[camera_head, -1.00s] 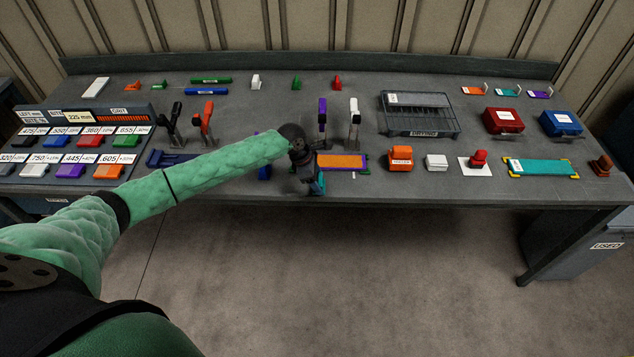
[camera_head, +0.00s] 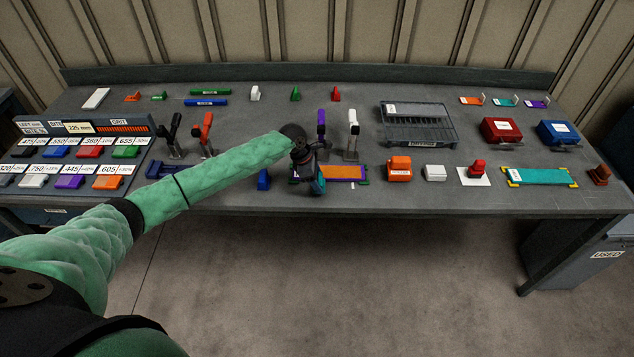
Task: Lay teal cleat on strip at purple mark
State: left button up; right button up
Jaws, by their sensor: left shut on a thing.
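My left gripper (camera_head: 317,184) points down over the left end of an orange strip (camera_head: 345,173) at the front middle of the bench. It is shut on a small teal piece, the teal cleat (camera_head: 319,187), only partly visible. The gripper hides the strip's left end. Some purple shows around the strip's left end and edge, but I cannot tell which part is the purple mark. I cannot tell whether the cleat touches the strip. My right gripper is not in view.
A purple-handled clamp (camera_head: 321,124) and a white-handled clamp (camera_head: 352,134) stand just behind the strip. A blue block (camera_head: 263,180) is left of the gripper. An orange block (camera_head: 399,169) stands to the right. A wire rack (camera_head: 418,140) is behind it.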

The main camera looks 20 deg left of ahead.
pick_arm(q)
jog(key=shift+w+a, duration=0.25)
jog(key=shift+w, duration=0.65)
jog(key=shift+w+a, duration=0.2)
jog(key=shift+w, duration=0.7)
jog(key=shift+w+a, duration=0.25)
jog(key=shift+w, duration=0.8)
jog(key=shift+w+a, duration=0.25)
jog(key=shift+w, duration=0.8)
jog(key=shift+f, duration=0.6)
jog(key=o, duration=1.1)
jog(key=shift+o, duration=0.2)
